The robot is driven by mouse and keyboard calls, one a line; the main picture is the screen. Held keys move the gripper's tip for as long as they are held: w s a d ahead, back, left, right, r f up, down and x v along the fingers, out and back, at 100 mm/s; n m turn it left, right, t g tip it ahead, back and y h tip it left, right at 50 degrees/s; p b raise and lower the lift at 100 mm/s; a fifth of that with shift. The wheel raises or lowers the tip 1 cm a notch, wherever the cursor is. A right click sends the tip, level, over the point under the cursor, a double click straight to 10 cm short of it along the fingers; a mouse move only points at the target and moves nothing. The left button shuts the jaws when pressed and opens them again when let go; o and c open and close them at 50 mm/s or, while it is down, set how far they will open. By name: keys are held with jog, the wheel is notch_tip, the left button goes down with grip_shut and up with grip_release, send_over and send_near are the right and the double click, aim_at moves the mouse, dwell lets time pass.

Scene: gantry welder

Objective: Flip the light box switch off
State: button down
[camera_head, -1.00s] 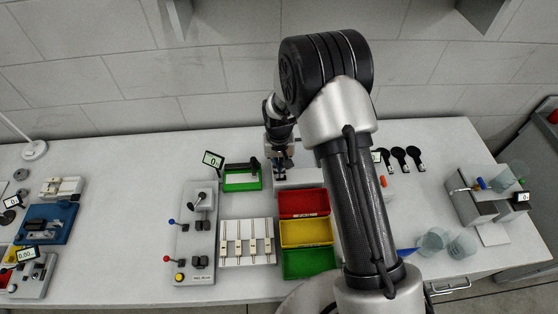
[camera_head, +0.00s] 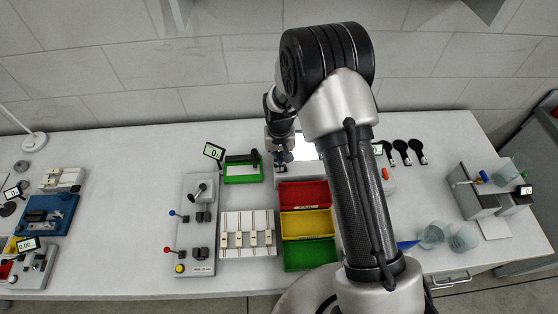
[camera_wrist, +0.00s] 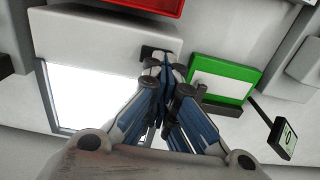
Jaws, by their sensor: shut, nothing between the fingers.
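The light box (camera_head: 308,170) stands near the back of the table, partly hidden behind my arm. Its panel (camera_wrist: 90,95) glows bright white in the wrist view, and a lit part shows in the head view (camera_head: 304,148). A small black switch (camera_wrist: 150,52) sits on the box's pale face beside the panel. My gripper (camera_wrist: 163,66) is shut and empty, with its fingertips right at the switch and partly covering it. I cannot tell whether they touch it. In the head view my gripper (camera_head: 281,166) points down at the box's left end.
A green-framed device (camera_head: 242,170) with a small display stands close left of my gripper. Red (camera_head: 304,194), yellow (camera_head: 306,223) and green (camera_head: 309,254) bins are in front of the box. A lever panel (camera_head: 196,235) stands further left. Black paddles lie right of my arm.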

jog(key=shift+s+d+f, duration=0.1)
jog(key=shift+s+d, duration=0.05)
jog(key=shift+d, duration=0.65)
notch_tip(320, 180, up, 14)
jog(key=d+p, duration=0.2)
jog(key=p, duration=0.1)
jog(key=shift+d, duration=0.35)
